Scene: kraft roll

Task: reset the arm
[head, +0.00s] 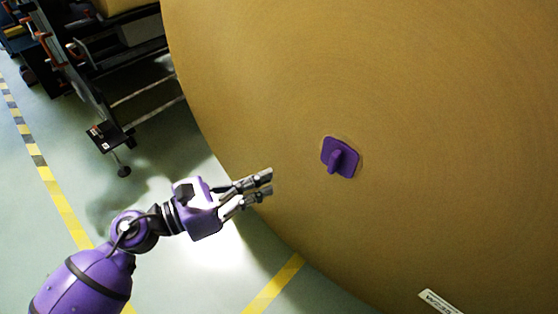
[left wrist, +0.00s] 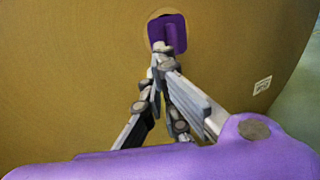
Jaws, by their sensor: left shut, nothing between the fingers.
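My left arm comes in from the lower left in the head view. Its left gripper (head: 268,182) is shut and empty, in front of the lower left part of a large brown kraft roll (head: 430,120). A purple square plate with a raised grip (head: 340,157) sits on the roll's face, to the right of the fingertips and apart from them in the head view. In the left wrist view the shut fingers (left wrist: 160,58) overlap the lower edge of the purple plate (left wrist: 177,32); the gap in depth cannot be told. My right gripper is not in view.
A dark metal rack (head: 105,70) stands at the upper left. A white label (head: 438,302) is on the roll's lower part, and it also shows in the left wrist view (left wrist: 262,85). Yellow and striped lines (head: 62,210) mark the open grey-green floor at left.

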